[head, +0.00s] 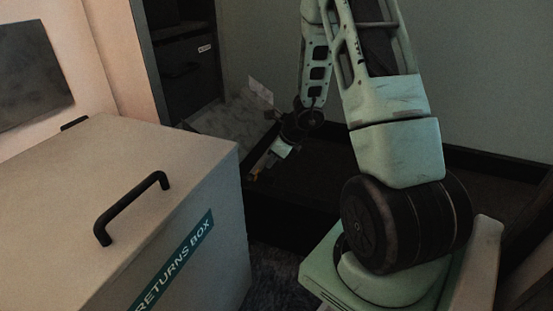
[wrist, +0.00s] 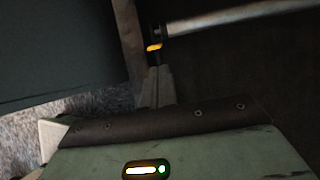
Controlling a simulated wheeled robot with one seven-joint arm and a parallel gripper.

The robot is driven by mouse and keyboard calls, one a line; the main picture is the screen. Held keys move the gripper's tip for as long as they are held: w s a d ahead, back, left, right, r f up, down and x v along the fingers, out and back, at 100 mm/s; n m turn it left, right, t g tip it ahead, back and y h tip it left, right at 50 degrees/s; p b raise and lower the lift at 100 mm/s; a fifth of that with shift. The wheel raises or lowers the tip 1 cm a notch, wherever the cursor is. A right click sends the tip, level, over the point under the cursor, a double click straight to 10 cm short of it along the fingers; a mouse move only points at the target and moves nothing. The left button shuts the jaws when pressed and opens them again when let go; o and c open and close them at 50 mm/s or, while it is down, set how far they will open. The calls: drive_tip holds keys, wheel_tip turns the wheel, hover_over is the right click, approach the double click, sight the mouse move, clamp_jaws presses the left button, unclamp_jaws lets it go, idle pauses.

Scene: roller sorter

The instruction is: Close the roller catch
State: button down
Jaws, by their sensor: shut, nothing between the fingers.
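My gripper (head: 258,168) is low behind the right side of the returns box in the head view, pointing down and left. In the wrist view my gripper (wrist: 155,68) is shut and empty, its narrow fingers together. A small orange-yellow piece (wrist: 154,47) shows right at the fingertips, against a dark part. I cannot tell whether it belongs to the catch or to the fingertips, or whether they touch. A pale bar (wrist: 235,18), perhaps a roller, runs from there to the upper right. The catch itself is not clearly visible, and its position cannot be told.
The returns box (head: 150,160), with a black handle (head: 130,207) on its lid, fills the left foreground. A dark shelf unit (head: 183,65) stands behind it. A dark low frame (head: 310,185) lies beyond and below my arm. A grey-blue panel (wrist: 60,50) stands left of the fingers.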

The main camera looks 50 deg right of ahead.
drive_tip(key=shift+b+x, duration=0.7)
drive_tip(key=shift+x, duration=1.3)
drive_tip(key=shift+r+p, duration=0.25)
drive_tip(key=shift+p, duration=0.35)
drive_tip(key=shift+r+p, duration=0.1)
drive_tip(key=shift+p, duration=0.4)
drive_tip(key=shift+w+p, duration=0.1)
drive_tip(key=shift+p, duration=0.25)
